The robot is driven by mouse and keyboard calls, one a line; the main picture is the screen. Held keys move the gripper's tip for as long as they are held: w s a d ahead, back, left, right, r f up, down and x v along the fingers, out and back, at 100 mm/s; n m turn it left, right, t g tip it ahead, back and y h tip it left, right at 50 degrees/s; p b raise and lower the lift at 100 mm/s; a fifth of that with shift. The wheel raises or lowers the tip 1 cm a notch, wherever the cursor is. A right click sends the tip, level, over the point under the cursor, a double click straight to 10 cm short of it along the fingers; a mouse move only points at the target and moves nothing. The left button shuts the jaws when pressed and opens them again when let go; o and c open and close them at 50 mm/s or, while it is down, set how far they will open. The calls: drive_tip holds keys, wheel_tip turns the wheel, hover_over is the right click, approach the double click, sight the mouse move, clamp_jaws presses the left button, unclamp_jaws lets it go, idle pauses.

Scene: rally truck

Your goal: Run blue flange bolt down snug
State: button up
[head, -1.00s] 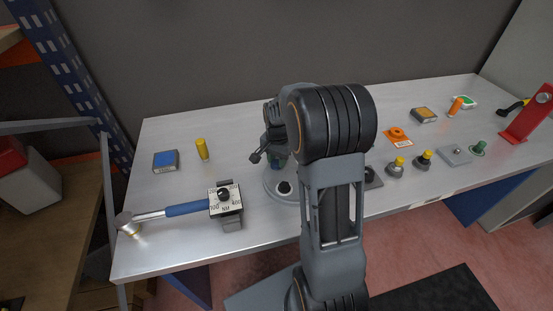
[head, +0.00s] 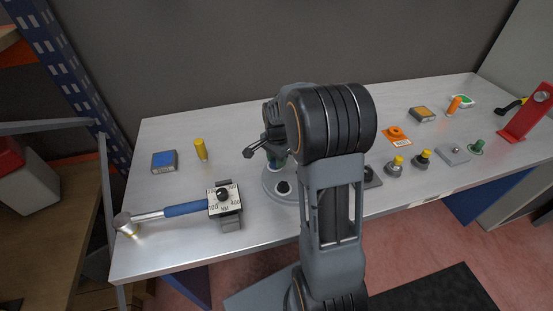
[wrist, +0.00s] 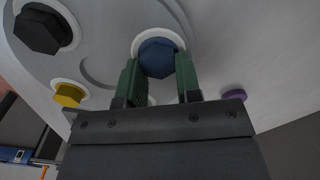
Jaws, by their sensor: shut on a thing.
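The blue flange bolt (wrist: 158,58) shows its hex head in the wrist view, with a pale ring around it on the grey flange (wrist: 95,45). My gripper (wrist: 158,75) has its green fingers on opposite sides of the blue head and is shut on it. Whether the head sits flush cannot be told. In the head view my gripper (head: 274,155) is low over the round grey flange (head: 273,193), mostly behind my arm, and the blue bolt is hidden there.
The flange also carries a black bolt (wrist: 42,28), a yellow bolt (wrist: 68,94) and a purple bolt (wrist: 233,95). A torque wrench (head: 180,208) lies left of the flange. A yellow cylinder (head: 201,149) and blue-topped box (head: 164,160) stand behind it.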

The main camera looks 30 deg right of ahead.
drive_tip(key=shift+w+r, duration=0.15)
drive_tip(key=o, duration=0.9)
wheel_tip(320, 180, up, 14)
drive_tip(key=shift+f, duration=0.15)
idle(0.4)
drive_tip(key=s+a+f+n+t, duration=0.1)
drive_tip(key=s+a+n, duration=0.2)
drive_tip(key=s+n, duration=0.2)
drive_tip(key=s+a+f+n+t, duration=0.1)
drive_tip(key=s+a+n, duration=0.3)
drive_tip(key=s, duration=0.2)
drive_tip(key=s+a+f+n+t, duration=0.1)
drive_tip(key=s+a+n, duration=0.2)
drive_tip(key=s+n, duration=0.2)
drive_tip(key=shift+s+a+f+n+t, duration=0.1)
drive_tip(key=shift+s+a+n+t, duration=0.15)
drive_tip(key=shift+s+n+t, duration=0.1)
